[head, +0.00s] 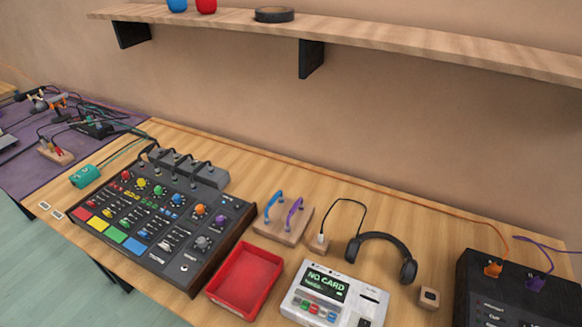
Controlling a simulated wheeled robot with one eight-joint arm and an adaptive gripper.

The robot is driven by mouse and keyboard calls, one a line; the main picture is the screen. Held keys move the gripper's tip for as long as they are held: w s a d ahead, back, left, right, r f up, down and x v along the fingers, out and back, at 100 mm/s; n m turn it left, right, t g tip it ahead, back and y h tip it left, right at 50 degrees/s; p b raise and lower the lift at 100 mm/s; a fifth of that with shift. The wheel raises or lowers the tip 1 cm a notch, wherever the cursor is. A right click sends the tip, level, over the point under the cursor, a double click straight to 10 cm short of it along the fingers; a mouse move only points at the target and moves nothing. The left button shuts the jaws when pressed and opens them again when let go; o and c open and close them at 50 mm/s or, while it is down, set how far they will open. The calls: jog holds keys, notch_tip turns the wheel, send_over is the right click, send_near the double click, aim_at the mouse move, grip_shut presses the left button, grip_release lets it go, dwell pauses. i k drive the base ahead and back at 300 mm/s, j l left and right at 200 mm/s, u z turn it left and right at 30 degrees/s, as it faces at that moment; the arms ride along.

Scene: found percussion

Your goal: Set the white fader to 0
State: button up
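A dark mixer (231,241) with wooden side panels sits on the table in the head view. It has coloured knobs, a row of red, yellow, green and blue pads along its front left, and slots with small pale fader caps behind the pads. One pale cap (165,245) shows near the blue pad (136,246). The caps and scale marks are too small to tell which is the white fader or what value it is at. My gripper is not in view.
A red tray (247,278) stands right of the mixer, with a white card device (334,293) beside it. Behind are a wooden block with blue and purple handles (283,224) and headphones (382,252). A shelf (400,35) overhangs the back. Grey boxes (188,166) adjoin the mixer's rear.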

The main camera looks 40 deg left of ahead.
aim_at(166, 247)
jog(key=u, duration=2.6)
jog(key=i+j+z, duration=0.15)
jog(key=i+j, duration=0.2)
jog(key=i+j+z, duration=0.35)
jog(key=i+j, duration=0.25)
jog(key=j, duration=0.25)
